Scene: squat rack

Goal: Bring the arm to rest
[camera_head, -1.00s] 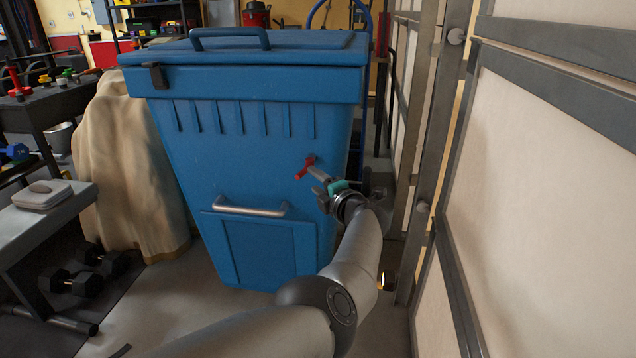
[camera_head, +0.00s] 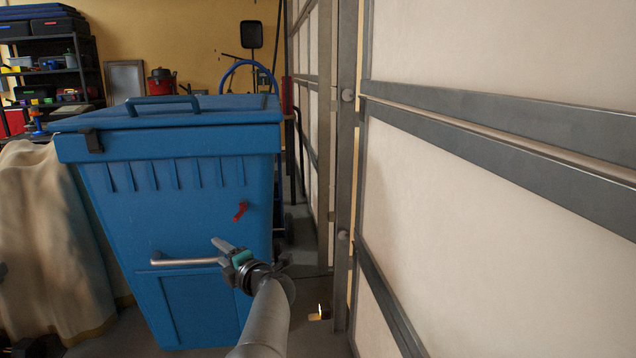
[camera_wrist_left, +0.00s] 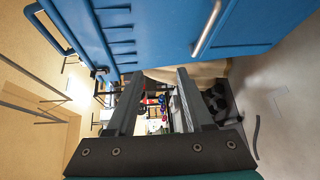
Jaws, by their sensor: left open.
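My left gripper (camera_head: 224,257) is in front of the blue bin (camera_head: 185,205) in the head view, near the right end of its metal handle (camera_head: 185,261). Its jaws are open. In the left wrist view its two fingers (camera_wrist_left: 160,76) stand apart with nothing between them, and the bin (camera_wrist_left: 155,28) fills the upper part. A small red piece (camera_head: 240,211) shows against the bin's front, above the gripper and apart from it. I cannot tell whether gripper and bin touch. My right gripper does not show.
A pale panelled wall with grey metal beams (camera_head: 480,130) runs along the right. A cloth-covered object (camera_head: 45,245) stands left of the bin. A loaded shelf (camera_head: 50,65) and a red canister (camera_head: 161,85) are behind. A strip of floor (camera_head: 305,262) is clear between bin and wall.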

